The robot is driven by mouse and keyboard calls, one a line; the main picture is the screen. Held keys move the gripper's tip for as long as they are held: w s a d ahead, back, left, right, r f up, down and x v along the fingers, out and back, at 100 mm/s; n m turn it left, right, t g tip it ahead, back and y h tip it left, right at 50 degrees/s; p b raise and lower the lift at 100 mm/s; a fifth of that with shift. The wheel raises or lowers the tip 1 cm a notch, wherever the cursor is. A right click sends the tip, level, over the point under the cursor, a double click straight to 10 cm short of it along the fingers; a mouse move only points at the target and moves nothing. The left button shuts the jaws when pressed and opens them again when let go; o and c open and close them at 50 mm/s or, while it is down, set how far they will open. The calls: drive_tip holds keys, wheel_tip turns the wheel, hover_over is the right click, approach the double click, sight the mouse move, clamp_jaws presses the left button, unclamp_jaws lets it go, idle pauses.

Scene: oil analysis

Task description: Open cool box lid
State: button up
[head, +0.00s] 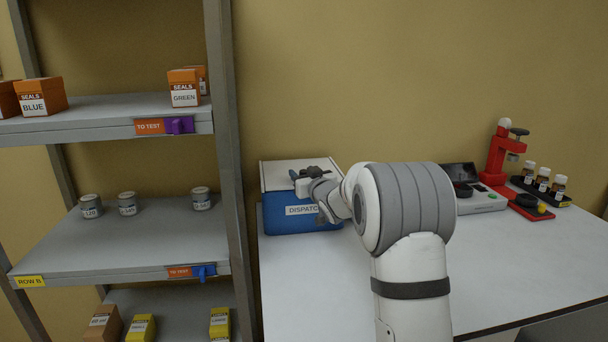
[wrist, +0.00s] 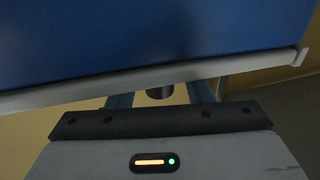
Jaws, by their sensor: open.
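The cool box (head: 274,221) is a blue box with a "DISPATCH" label on its front and stands at the left end of the white table. My gripper (head: 300,181) is at the lid's front edge, and my wrist hides part of the lid and front. In the wrist view, the blue box wall (wrist: 150,40) fills the top, with a pale rim (wrist: 245,68) along it. The open fingers of my gripper (wrist: 160,99) reach behind that rim, with a small dark round part between them. Contact cannot be told.
A metal shelf rack (head: 225,150) with boxes and tins stands close left of the cool box. A grey instrument (head: 480,203), a red microscope-like device (head: 497,165) and a rack of bottles (head: 541,190) stand at the right. The table front between is partly clear.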

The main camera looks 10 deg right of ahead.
drive_tip(key=shift+c, duration=0.5)
clamp_jaws()
drive_tip(key=shift+s, duration=0.1)
